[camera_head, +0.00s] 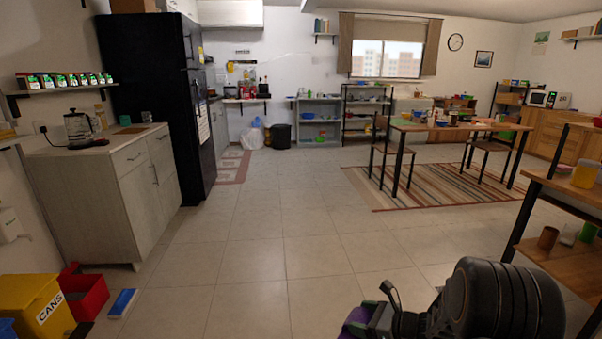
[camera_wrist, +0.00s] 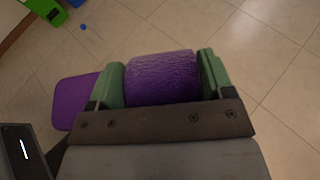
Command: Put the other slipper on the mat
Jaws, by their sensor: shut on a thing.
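My gripper (camera_wrist: 160,75) is shut on a purple slipper (camera_wrist: 162,78), whose textured part sits between the green fingers in the wrist view. A flat purple piece (camera_wrist: 72,103) shows left of the fingers; it looks like part of the same slipper, but the join is hidden. In the head view my gripper (camera_head: 372,320) is at the bottom edge, with a bit of purple beside it. A red and pale patterned mat (camera_head: 232,168) lies on the floor beside the black fridge. A striped rug (camera_head: 365,183) lies under the table. No second slipper is discernible.
Open tiled floor (camera_head: 255,260) fills the middle. A yellow cans bin (camera_head: 35,300), a red bin (camera_head: 88,295) and a blue-white object (camera_head: 122,303) are at lower left. A cabinet (camera_head: 120,190) and fridge (camera_head: 150,95) line the left. A wooden shelf (camera_head: 565,185) stands right.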

